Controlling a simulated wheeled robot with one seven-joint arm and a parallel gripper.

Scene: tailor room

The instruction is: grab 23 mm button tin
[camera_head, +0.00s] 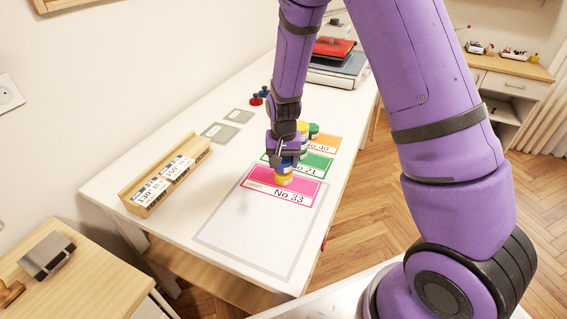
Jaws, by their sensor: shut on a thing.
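My gripper (281,158) is above the pink card marked No 33 (260,186) on the white table. It is shut on a small yellow tin with blue on it (284,178). The tin's size label is too small to read, so I cannot tell if it is the 23 mm button tin. I cannot tell whether the tin touches the card. More small tins, one yellow (303,127) and one green (314,131), stand just behind my gripper, partly hidden by it.
A green card marked 21 (322,161) and an orange card (326,142) lie behind. A wooden tray of labelled boxes (196,143) is at the left. Grey squares (220,132) and red and blue items (256,100) lie farther back. The table's front (240,240) is clear.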

